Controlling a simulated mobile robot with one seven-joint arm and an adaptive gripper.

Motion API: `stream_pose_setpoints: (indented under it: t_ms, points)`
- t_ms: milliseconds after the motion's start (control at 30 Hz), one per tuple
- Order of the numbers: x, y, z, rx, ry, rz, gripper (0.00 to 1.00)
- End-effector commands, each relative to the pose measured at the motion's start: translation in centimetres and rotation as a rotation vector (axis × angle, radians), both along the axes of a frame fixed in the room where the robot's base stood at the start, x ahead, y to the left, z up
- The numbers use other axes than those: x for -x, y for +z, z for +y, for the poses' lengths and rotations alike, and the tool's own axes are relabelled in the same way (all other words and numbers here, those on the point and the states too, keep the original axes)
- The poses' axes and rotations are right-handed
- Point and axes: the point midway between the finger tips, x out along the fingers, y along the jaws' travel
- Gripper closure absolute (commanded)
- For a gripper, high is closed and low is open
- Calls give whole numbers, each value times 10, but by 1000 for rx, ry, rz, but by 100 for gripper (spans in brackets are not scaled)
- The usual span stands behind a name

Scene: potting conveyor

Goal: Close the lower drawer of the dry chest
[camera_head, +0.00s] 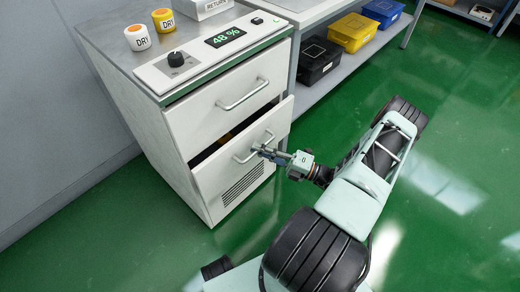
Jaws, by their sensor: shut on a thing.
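The dry chest (150,120) is a white cabinet with a grey top, at the left of the head view. Its lower drawer (217,178) stands partly pulled out, with a dark gap above its front. Something yellowish shows inside the gap, too small to tell. My gripper (262,151) is shut on the lower drawer's handle (247,155), near its right part. The upper drawer (225,105) looks closed, with its own bar handle (244,97). My gripper covers part of the lower handle.
On the chest top are two DRY cups (137,38) (163,20), a RETURN box (204,6), a knob (176,59) and a 48 % display (225,37). A shelf with black (318,60), yellow (352,32) and blue (383,11) bins stands behind. Green floor (440,120) is clear at right.

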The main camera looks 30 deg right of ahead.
Motion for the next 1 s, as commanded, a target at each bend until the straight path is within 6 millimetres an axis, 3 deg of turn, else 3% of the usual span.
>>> stream_pose_setpoints:
  t_ms: [267, 533, 567, 700, 1000]
  points:
    - [-39, -1, 14, 0, 1, -2, 100]
    - [-43, 1, 14, 0, -4, -2, 100]
    - [-43, 1, 14, 0, -4, -2, 89]
    - [-42, 1, 14, 0, -3, -1, 74]
    - [-40, 0, 14, 0, -2, 0, 73]
